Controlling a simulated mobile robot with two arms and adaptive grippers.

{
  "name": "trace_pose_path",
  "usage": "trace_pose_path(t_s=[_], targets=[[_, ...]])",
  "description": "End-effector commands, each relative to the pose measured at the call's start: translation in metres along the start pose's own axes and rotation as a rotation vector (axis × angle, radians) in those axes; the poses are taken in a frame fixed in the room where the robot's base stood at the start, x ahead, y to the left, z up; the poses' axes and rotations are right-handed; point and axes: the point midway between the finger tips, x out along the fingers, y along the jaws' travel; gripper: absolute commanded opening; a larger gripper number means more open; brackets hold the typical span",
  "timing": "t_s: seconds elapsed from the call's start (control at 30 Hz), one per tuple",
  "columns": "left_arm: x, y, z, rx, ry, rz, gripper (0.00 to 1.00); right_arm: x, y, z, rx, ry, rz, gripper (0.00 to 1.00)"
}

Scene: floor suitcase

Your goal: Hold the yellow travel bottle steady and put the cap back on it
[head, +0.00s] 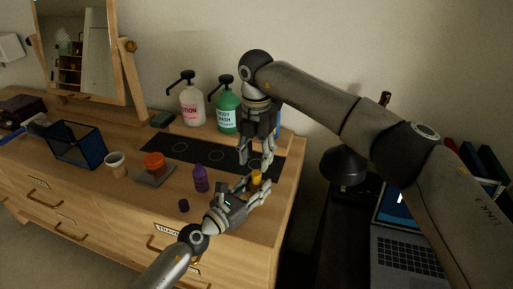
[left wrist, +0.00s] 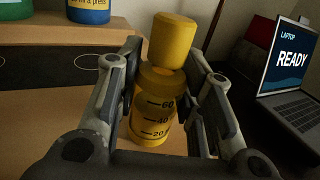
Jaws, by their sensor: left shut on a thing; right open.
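The yellow travel bottle (left wrist: 152,118), with volume marks on its side, stands between the fingers of my left gripper (left wrist: 156,84), which is shut on it. The yellow cap (left wrist: 172,41) is at the top of the bottle, leaning and shifted a little to the right; I cannot tell whether it is seated. In the head view the yellow cap (head: 256,177) shows above my left fingers, and most of the bottle is hidden. My right gripper (head: 256,162) is open, pointing down just above the cap.
A purple bottle (head: 200,179) and a purple cap (head: 183,205) stand to the left. Lotion (head: 191,106) and body wash (head: 228,113) pump bottles stand behind. The dresser's right edge is close.

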Motion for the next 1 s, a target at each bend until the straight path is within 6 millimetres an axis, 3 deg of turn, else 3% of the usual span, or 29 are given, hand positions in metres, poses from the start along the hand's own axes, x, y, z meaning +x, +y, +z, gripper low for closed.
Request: trace_pose_path(t_s=[1.0], targets=[[0.0, 0.0, -0.001, 0.0, 0.001, 0.0, 0.0, -0.016, 0.0, 0.0, -1.834, 0.001, -0.001, 0.41]])
